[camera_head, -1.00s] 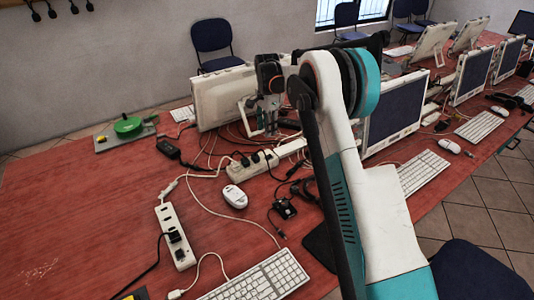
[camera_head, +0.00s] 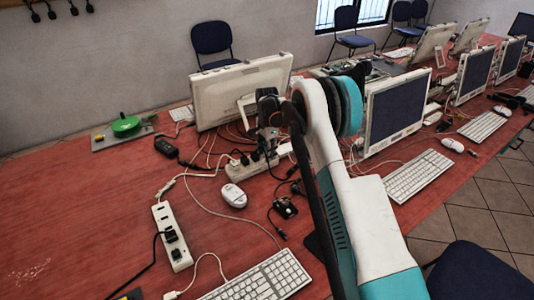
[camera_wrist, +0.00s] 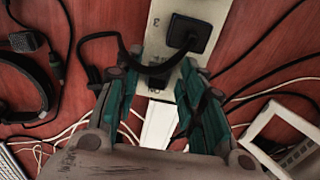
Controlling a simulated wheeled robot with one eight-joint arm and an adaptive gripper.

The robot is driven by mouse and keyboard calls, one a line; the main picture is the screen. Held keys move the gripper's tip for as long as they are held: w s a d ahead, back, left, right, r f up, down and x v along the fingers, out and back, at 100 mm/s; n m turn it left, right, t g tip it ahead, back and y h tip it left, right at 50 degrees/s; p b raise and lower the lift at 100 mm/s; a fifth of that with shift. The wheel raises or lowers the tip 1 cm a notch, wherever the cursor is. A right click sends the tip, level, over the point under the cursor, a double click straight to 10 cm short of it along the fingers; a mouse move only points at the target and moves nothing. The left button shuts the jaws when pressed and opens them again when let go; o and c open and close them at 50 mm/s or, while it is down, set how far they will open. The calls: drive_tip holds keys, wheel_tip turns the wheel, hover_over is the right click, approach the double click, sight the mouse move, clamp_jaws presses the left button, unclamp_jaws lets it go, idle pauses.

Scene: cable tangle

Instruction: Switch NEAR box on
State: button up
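Two white power strips lie on the red table in the head view. One strip (camera_head: 173,246) is at the front left, with dark plugs and a cable in it. The other strip (camera_head: 238,173) is farther back, with black plugs on it, close below my gripper (camera_head: 268,147). In the wrist view, a white strip (camera_wrist: 166,50) marked "3" lies ahead, with a black plug (camera_wrist: 188,32) in it. My gripper (camera_wrist: 158,84) has its teal fingers apart on either side of the strip, and nothing is visibly held. Switch positions are too small to tell.
Loose cables lie around the strips. A white mouse (camera_head: 234,195), a keyboard (camera_head: 262,277) and a small black device (camera_head: 286,208) are nearby. A monitor (camera_head: 238,90) stands behind my gripper. The table's left side is mostly clear.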

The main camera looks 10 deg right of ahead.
clamp_jaws()
